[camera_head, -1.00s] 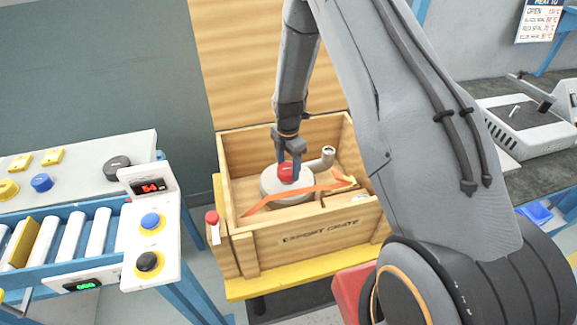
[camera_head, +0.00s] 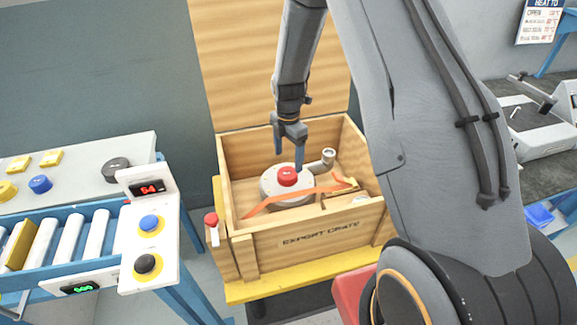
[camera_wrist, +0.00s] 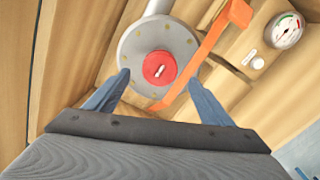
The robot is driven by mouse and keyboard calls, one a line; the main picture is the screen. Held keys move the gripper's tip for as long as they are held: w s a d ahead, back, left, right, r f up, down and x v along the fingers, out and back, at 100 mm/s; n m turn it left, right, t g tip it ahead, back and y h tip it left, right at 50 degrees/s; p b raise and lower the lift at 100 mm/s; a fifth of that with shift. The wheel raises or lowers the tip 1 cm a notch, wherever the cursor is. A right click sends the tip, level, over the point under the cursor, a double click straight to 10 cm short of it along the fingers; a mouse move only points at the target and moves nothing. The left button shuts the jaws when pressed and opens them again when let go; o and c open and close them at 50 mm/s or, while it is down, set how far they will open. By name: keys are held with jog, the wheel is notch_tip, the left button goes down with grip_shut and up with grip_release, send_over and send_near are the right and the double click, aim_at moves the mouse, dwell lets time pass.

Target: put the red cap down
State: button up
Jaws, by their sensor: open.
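The red cap (camera_head: 288,176) sits on top of the round grey blower (camera_head: 270,188) inside the wooden export crate (camera_head: 312,243). In the wrist view the red cap (camera_wrist: 160,68) lies near the middle of the blower's round face (camera_wrist: 133,48). My gripper (camera_head: 288,160) is open, above and just behind the cap. In the wrist view its two fingers (camera_wrist: 160,82) stand apart on either side below the cap, with nothing between them. The cap looks clear of both fingers.
An orange strap (camera_head: 262,206) runs across the crate beside the blower. A gauge (camera_wrist: 288,31) shows in the wrist view. The crate walls surround the gripper. A control panel with buttons (camera_head: 150,245) and a roller conveyor (camera_head: 70,240) stand at left.

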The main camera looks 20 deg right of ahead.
notch_tip(320, 180, up, 6)
jog(key=b, duration=0.1)
jog(key=s+r+m, duration=0.5)
jog(key=s+m, duration=0.6)
jog(key=s, duration=0.1)
jog(key=s+r+m, duration=0.5)
jog(key=s+m, duration=0.6)
jog(key=s, duration=0.2)
jog(key=shift+r+t, duration=0.2)
jog(key=shift+t, duration=0.2)
